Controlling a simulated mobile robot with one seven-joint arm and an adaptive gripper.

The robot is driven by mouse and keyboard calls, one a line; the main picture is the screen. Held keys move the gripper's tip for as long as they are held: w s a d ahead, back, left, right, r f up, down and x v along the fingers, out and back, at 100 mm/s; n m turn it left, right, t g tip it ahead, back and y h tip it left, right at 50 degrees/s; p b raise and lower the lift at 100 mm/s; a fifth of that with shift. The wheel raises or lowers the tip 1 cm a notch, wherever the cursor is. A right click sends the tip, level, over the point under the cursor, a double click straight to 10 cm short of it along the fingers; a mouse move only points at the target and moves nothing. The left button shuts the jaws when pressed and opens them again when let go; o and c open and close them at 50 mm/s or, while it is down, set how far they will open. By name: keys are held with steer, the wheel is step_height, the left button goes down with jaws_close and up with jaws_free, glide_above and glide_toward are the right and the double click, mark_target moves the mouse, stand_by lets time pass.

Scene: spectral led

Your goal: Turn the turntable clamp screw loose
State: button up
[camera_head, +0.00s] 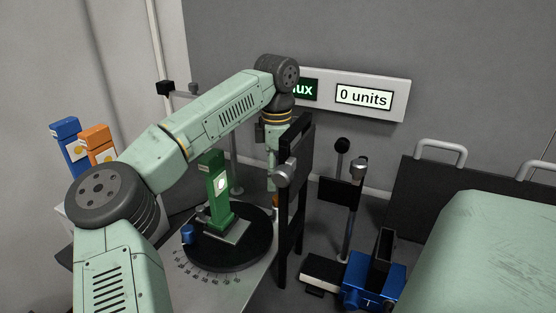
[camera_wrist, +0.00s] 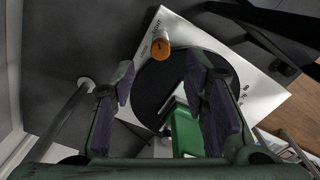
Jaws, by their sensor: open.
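The black round turntable (camera_head: 240,255) sits on a grey plate with a printed angle scale. In the wrist view its dark disc (camera_wrist: 150,92) shows between my fingers. A small orange knob, apparently the clamp screw (camera_wrist: 160,50), stands at the disc's edge beside small printed lettering. In the head view only a bit of orange (camera_head: 275,201) shows, behind the disc and below my gripper. My gripper (camera_head: 272,184) points down over the turntable's far side. In the wrist view its fingers (camera_wrist: 162,80) are apart and empty, with the knob beyond the gap between them.
A green upright block (camera_head: 217,190) stands on the turntable, with a blue knob (camera_head: 187,234) at the disc's near left edge. A tall black panel (camera_head: 292,215) rises close to the right of my gripper. A blue device (camera_head: 370,283) stands further right. A wall display (camera_head: 364,96) reads "0 units".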

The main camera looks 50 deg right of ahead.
step_height(320, 180, down, 6)
steer(key=shift+f+p, duration=0.1)
steer(key=shift+p, duration=0.5)
jaws_close()
